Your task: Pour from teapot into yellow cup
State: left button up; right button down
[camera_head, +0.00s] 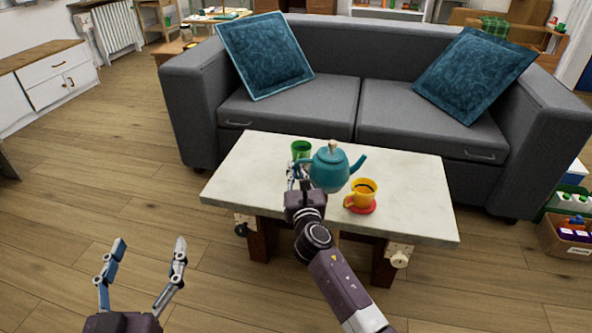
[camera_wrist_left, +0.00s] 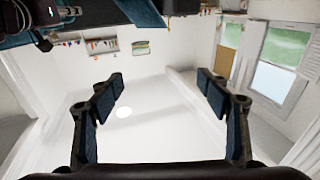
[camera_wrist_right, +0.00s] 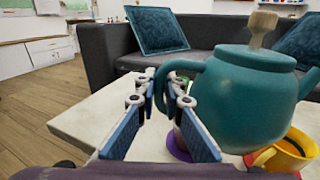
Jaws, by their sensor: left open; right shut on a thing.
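The teal teapot (camera_head: 327,170) with a pale lid knob is over the table, about upright. Its spout points right, above and behind the yellow cup (camera_head: 358,199). The cup stands on a red saucer (camera_head: 366,210); its inside looks dark. My right gripper (camera_head: 296,174) is shut on the teapot's handle, left of its body. In the right wrist view the handle (camera_wrist_right: 160,88) runs between the fingers, and the teapot (camera_wrist_right: 240,100) hides part of the yellow cup (camera_wrist_right: 295,150). I cannot tell whether the teapot's base touches anything. My left gripper (camera_head: 150,244) is open and empty, away from the table.
A green cup (camera_head: 301,149) stands behind the teapot's left side. A purple coaster (camera_wrist_right: 178,148) lies below the handle. The white tabletop (camera_head: 245,180) is bare at left and right. A grey sofa (camera_head: 290,105) with blue cushions stands close behind. Open floor lies left of the table.

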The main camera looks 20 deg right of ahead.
pick_arm(q)
jog(key=shift+f+y, duration=0.3)
jog(key=shift+f, duration=0.15)
pick_arm(e)
jog(key=shift+r, duration=0.55)
pick_arm(q)
jog(key=shift+a+f+g, duration=0.1)
jog(key=shift+f+g, duration=0.2)
jog(key=shift+g, duration=0.1)
pick_arm(e)
jog(key=shift+a+r+m, duration=0.1)
jog(key=shift+r+m, duration=0.1)
jog(key=shift+m, duration=0.2)
jog(key=shift+r+m+p, duration=0.35)
jog(key=shift+r+m, duration=0.05)
jog(key=shift+r, duration=0.1)
jog(key=shift+r+m, duration=0.7)
jog(key=shift+m, duration=0.2)
jog(key=shift+d+r+m+p, duration=0.4)
jog(key=shift+r+m, duration=0.1)
jog(key=shift+m, duration=0.1)
pick_arm(q)
notch_tip(320, 180, down, 9)
jog(key=s+a+g+y, duration=0.1)
jog(key=s+a+g, duration=0.1)
jog(key=g, duration=0.2)
jog(key=shift+s, duration=0.4)
pick_arm(e)
jog(key=shift+r+m, duration=0.1)
jog(key=shift+m, duration=0.2)
